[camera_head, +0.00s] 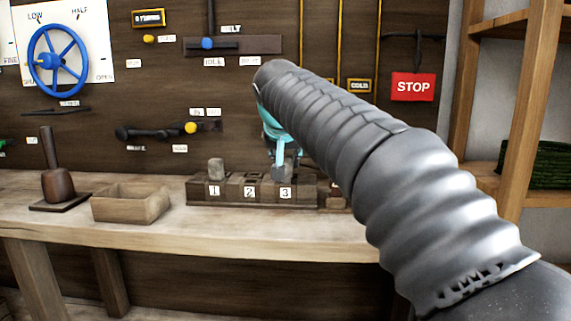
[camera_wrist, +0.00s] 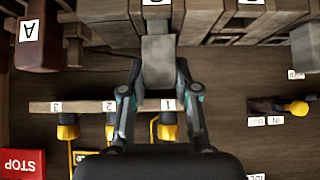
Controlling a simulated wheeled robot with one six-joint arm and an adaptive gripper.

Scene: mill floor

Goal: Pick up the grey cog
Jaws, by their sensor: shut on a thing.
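My gripper (camera_head: 280,158) is low at the front of the rack's slot 3 in the head view, partly behind my arm. It is shut on a small grey block-like piece (camera_head: 278,173). The wrist view shows this piece (camera_wrist: 158,60) between the two fingertips (camera_wrist: 159,80), close to the rack; I cannot tell whether it touches the rack. No cog teeth show on it. A second grey block (camera_head: 216,168) stands in slot 1 of the dark wooden rack (camera_head: 233,191). No other cog shape is clear.
The rack stands on a wooden bench (camera_head: 260,230). Left of it are an open wooden box (camera_head: 130,204) and a dark mallet-like tool (camera_head: 55,180). The wall behind carries a blue wheel (camera_head: 58,60), levers and a red STOP sign (camera_head: 413,87). The bench front is clear.

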